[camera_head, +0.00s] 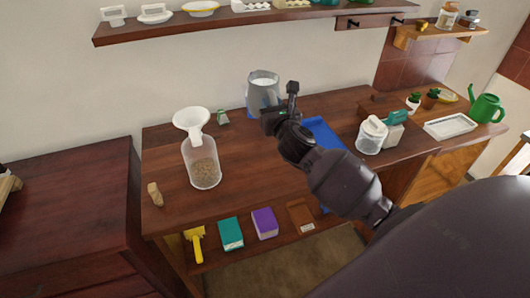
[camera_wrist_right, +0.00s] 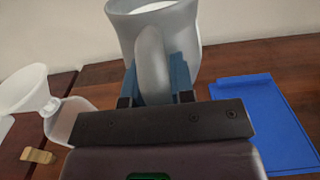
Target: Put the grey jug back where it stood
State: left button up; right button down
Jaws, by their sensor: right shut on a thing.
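The grey jug (camera_head: 263,88) is at the back of the wooden counter, against the wall, upright and with something white inside. My right gripper (camera_head: 262,112) is shut on its handle. In the right wrist view the jug (camera_wrist_right: 185,28) stands upright ahead, with its handle between the blue fingers of the gripper (camera_wrist_right: 153,85). The jug's base is hidden by the gripper, so I cannot tell whether it touches the counter. A blue mat (camera_head: 322,130) lies to the right of the jug; it also shows in the right wrist view (camera_wrist_right: 255,110). My left gripper is not in view.
A bottle of grains (camera_head: 204,170) with a white funnel (camera_head: 191,122) in it stands left, near a cork (camera_head: 155,194). A shelf (camera_head: 240,22) hangs above. The counter (camera_head: 240,155) is bare between bottle and mat.

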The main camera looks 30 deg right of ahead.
jog(key=shift+s+f+b, duration=0.1)
jog(key=shift+f+b, duration=3.1)
jog(key=shift+f, duration=6.3)
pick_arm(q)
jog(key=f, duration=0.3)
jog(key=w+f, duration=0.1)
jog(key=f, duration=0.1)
pick_arm(e)
jog(key=shift+r, duration=0.15)
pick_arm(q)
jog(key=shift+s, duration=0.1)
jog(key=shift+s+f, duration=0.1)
